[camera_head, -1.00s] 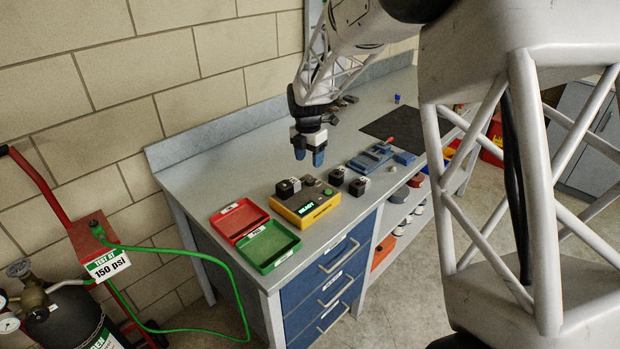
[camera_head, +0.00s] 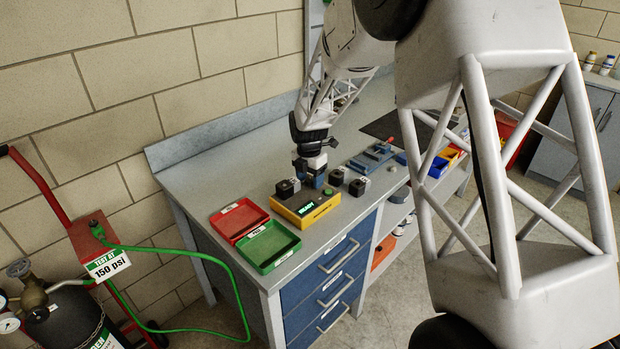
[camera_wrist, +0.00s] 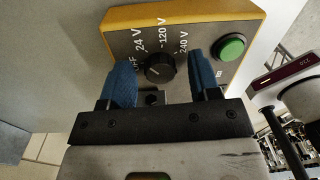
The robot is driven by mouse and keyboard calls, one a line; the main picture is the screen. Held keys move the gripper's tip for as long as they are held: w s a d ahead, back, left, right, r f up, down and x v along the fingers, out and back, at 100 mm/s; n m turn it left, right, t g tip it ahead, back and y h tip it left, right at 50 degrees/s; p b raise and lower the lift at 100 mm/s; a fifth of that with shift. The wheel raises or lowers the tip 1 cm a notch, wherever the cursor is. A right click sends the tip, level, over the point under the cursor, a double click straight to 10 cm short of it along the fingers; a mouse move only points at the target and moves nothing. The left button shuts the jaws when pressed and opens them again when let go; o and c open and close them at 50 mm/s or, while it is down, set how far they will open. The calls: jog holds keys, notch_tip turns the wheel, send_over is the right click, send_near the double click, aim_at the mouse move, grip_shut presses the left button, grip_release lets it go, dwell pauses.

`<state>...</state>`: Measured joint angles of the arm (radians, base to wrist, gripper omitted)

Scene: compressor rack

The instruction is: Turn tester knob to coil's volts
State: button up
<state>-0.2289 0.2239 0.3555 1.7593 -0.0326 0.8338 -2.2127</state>
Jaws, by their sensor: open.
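The yellow tester (camera_head: 306,211) sits on the bench with a lit green READY display. The wrist view shows its black knob (camera_wrist: 160,67), with OFF, 24 V, 120 V and 240 V marked around it. The knob's light pointer mark seems to face the OFF side, but it is small. My gripper (camera_wrist: 160,62) is open, one blue finger on each side of the knob with gaps visible. A black coil block (camera_head: 287,187) is at the tester's back left; I cannot tell whether it is seated. Coil voltages are unreadable.
A green button (camera_wrist: 230,47) is right of the knob. Two more dark blocks (camera_head: 358,186) stand right of the tester. Red (camera_head: 238,219) and green (camera_head: 268,246) trays lie to its left. A blue fixture (camera_head: 372,158) is farther right.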

jog(key=c, duration=0.9)
jog(key=shift+c, duration=0.2)
jog(key=shift+m, duration=0.3)
jog(key=m, duration=0.9)
jog(key=o, duration=0.9)
